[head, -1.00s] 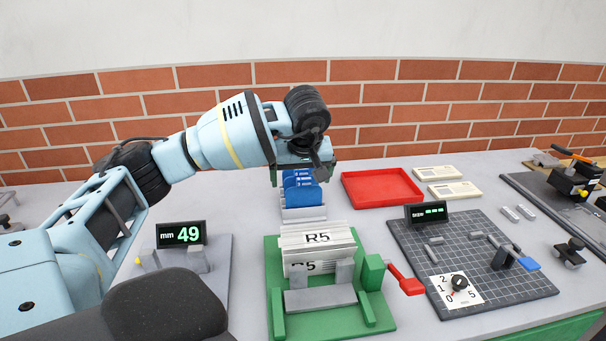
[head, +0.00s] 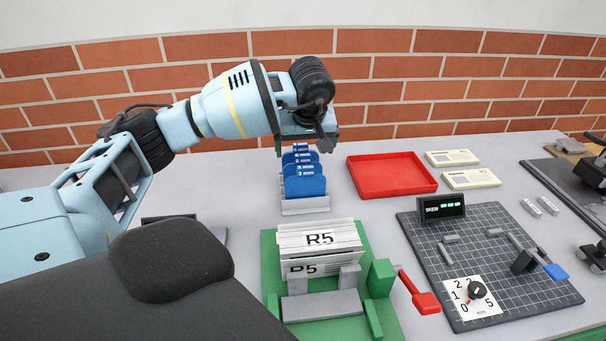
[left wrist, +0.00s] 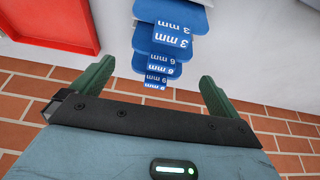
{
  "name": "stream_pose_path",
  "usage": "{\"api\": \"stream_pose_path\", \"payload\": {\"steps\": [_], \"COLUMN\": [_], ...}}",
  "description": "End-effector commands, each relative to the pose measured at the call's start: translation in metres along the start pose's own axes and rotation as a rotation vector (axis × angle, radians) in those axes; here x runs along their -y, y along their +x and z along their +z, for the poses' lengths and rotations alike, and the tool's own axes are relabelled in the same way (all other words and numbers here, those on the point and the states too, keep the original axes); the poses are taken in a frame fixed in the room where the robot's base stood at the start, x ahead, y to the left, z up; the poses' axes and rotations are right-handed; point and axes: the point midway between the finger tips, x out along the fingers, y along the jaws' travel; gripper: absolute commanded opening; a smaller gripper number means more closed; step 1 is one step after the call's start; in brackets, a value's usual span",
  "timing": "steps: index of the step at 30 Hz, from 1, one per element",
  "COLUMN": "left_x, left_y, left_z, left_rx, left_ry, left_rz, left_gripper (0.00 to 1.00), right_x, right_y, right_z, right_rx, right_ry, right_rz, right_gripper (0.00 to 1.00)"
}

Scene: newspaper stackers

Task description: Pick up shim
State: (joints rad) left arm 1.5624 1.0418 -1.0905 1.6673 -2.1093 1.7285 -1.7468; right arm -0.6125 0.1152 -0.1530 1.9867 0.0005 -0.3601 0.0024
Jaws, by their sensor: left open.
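Several blue shims (head: 306,187) stand upright in a row in a pale rack (head: 306,207) at the middle of the table. In the left wrist view the shims (left wrist: 156,45) carry white labels, with 3 mm on the nearer ones and 6 mm on some farther ones. My left gripper (head: 305,146) is above the far end of the row in the head view, open and empty. In the left wrist view its green fingers (left wrist: 155,85) are spread, with the far end of the row showing between them. I cannot tell whether they touch a shim. My right gripper is out of view.
A red tray (head: 391,192) lies right of the rack. A green fixture (head: 270,270) with R5 newspapers (head: 319,240) and a red handle (head: 426,303) stands in front. A grey grid board (head: 530,290) with a SKEW display (head: 441,207) is at right. A brick wall (head: 450,95) stands behind.

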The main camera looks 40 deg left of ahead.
Motion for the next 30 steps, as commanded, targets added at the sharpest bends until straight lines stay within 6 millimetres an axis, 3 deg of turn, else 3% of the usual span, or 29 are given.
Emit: {"api": "stream_pose_path", "payload": {"steps": [8, 18, 26, 30], "left_x": [0.001, 0.003, 0.003, 0.003], "left_y": [0.012, 0.054, 0.058, 0.057], "left_z": [0.0, 0.001, 0.001, 0.001], "left_rx": [0.0, 0.0, -0.001, -0.001], "left_ry": [0.0, 0.0, 0.0, 0.0], "left_rz": [0.0, -0.001, 0.001, 0.001], "left_gripper": [1.0, 1.0, 1.0, 0.86], "right_x": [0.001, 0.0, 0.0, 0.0], "right_y": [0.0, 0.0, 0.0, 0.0], "right_z": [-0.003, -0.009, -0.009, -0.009], "right_rx": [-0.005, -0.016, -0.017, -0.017], "right_ry": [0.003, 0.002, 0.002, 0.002], "right_rz": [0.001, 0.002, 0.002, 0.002], "right_gripper": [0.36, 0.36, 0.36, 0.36]}}
